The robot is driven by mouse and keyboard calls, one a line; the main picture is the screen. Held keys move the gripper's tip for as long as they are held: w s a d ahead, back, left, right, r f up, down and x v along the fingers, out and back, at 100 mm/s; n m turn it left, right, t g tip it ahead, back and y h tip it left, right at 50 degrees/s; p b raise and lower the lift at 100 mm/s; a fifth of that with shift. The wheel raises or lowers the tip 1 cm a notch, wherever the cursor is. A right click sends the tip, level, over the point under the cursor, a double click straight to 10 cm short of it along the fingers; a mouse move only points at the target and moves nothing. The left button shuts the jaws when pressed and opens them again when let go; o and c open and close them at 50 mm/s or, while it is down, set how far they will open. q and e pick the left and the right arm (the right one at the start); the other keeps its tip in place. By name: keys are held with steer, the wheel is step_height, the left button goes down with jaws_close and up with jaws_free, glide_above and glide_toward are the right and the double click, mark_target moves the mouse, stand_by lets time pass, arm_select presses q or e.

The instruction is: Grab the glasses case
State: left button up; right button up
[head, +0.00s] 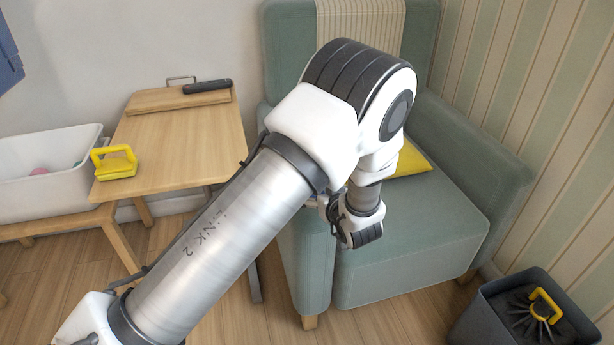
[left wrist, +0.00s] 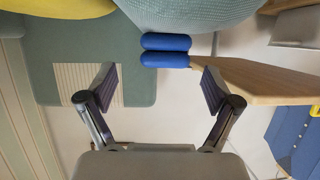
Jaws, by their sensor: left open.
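A blue object (left wrist: 165,50) made of two rounded bars side by side shows in the left wrist view, between the armchair's arm and the wooden table edge. It may be the glasses case; I cannot tell for certain. In the head view the left wrist hangs over the armchair. My right gripper is not in view.
A green armchair (head: 425,235) with a yellow cushion (head: 411,160) stands ahead. On the wooden table (head: 185,145) are a dark long object (head: 207,86) on a board and a yellow item (head: 114,164). A white tub (head: 35,195) stands left; a dark bin (head: 480,325) front right.

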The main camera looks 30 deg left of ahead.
arm_select(q)
steer(key=x, duration=0.2)
steer(key=b+x, duration=0.1)
steer(key=x, duration=0.4)
steer(key=shift+a+r+b, duration=0.3)
steer(key=shift+a+b, duration=0.1)
steer(key=shift+r, duration=0.1)
steer(key=shift+c, duration=1.4)
steer(key=c, duration=1)
